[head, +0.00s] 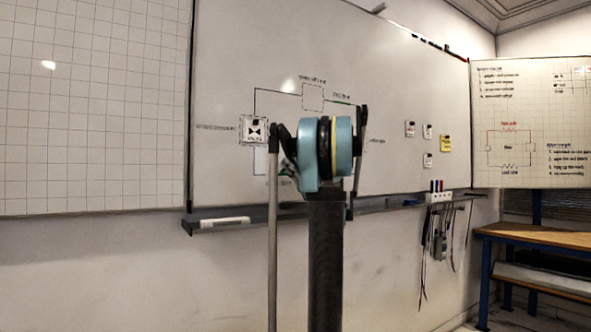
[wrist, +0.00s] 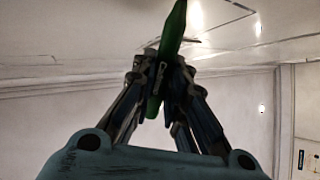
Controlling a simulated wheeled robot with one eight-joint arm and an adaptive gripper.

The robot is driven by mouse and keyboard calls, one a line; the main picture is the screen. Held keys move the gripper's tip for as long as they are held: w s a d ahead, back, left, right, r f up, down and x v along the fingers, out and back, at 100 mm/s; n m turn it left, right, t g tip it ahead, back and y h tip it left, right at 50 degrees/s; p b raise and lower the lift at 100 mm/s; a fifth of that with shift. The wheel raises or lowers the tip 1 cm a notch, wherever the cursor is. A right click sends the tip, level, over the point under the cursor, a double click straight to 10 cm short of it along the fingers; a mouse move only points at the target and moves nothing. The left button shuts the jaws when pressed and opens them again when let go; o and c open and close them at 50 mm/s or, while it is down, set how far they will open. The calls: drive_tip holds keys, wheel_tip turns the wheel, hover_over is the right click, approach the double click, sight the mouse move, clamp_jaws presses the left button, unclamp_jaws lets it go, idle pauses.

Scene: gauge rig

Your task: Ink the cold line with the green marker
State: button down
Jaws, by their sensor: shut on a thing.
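In the wrist view, my gripper (wrist: 160,72) is shut on the green marker (wrist: 175,28), gripping it around its middle. One end of the marker sticks up past the fingers and the other shows below them. In the head view, my arm stands in front of the whiteboard (head: 230,60) and hides part of its diagram. The line labels are too small to read.
A valve symbol card (head: 254,130) is on the board's left. Small cards and a yellow note (head: 445,144) are at its right. A tray ledge (head: 375,208) runs below with an eraser (head: 225,222) and a marker holder (head: 438,196). A workbench (head: 545,238) stands far right.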

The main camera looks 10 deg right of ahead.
drive_tip(key=s+a, duration=0.2)
drive_tip(key=a, duration=0.5)
idle(0.8)
drive_tip(key=shift+s+d, duration=0.15)
drive_tip(key=shift+s+d, duration=0.3)
drive_tip(key=shift+s, duration=0.6)
drive_tip(key=shift+s+d, duration=0.25)
drive_tip(key=shift+s, duration=0.7)
drive_tip(key=shift+s+d, duration=0.3)
drive_tip(key=shift+s, duration=0.6)
drive_tip(key=shift+s, duration=0.1)
drive_tip(key=s, duration=0.1)
drive_tip(key=s+d, duration=0.1)
drive_tip(key=shift+s, duration=0.3)
drive_tip(key=w+a, duration=0.2)
drive_tip(key=w, duration=0.4)
drive_tip(key=shift+w+a, duration=0.2)
drive_tip(key=shift+w, duration=0.2)
